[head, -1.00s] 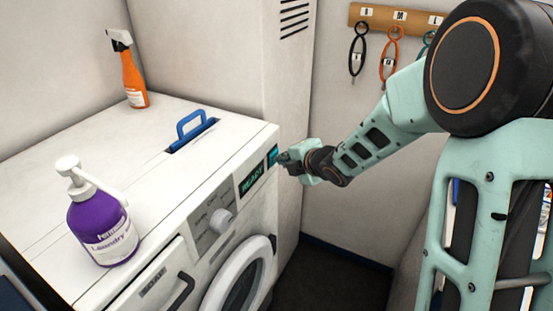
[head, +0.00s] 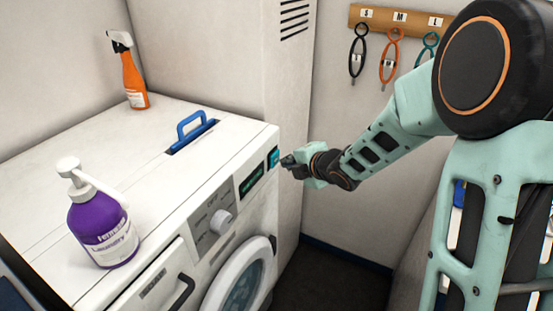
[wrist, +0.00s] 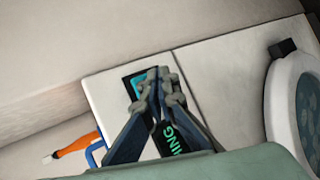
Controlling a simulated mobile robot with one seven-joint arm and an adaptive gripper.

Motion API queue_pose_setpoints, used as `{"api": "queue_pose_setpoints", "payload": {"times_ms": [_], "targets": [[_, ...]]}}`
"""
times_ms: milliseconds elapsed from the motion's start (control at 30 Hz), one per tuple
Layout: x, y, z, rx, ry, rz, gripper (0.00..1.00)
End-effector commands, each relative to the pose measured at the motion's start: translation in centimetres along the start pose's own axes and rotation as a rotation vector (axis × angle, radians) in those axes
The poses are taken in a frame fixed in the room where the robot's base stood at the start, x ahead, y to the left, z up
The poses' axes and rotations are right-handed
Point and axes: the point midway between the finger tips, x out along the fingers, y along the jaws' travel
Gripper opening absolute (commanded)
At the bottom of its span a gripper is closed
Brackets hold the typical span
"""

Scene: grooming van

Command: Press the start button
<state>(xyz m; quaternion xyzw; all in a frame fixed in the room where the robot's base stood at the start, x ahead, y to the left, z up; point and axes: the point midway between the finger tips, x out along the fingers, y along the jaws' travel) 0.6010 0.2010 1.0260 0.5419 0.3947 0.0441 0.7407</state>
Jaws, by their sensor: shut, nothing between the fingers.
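The start button (head: 273,158) is a teal square at the right end of the white washer's (head: 150,150) front panel. In the wrist view the teal button (wrist: 139,84) is partly hidden behind my fingers. My gripper (head: 287,161) is shut and empty, just right of the button, with a small gap showing in the head view. Its fingertips also show in the wrist view (wrist: 158,86). Beside the button, the dark display (head: 252,181) carries green text. In the wrist view its visible letters (wrist: 176,138) end in "NING".
A purple laundry bottle (head: 100,228), a blue handle (head: 192,126) and an orange spray bottle (head: 134,80) are on the washer top. The round door (head: 239,283) is shut below the panel. Looped tools hang from a wooden rack (head: 400,18) on the wall.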

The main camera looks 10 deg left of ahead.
Motion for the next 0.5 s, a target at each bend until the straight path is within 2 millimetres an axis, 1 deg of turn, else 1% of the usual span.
{"api": "queue_pose_setpoints", "payload": {"times_ms": [333,500], "targets": [[-0.2,-0.1,0.2,0.001,-0.002,0.000,0.00],[-1.3,-0.8,1.0,0.001,-0.003,0.000,0.00]]}}
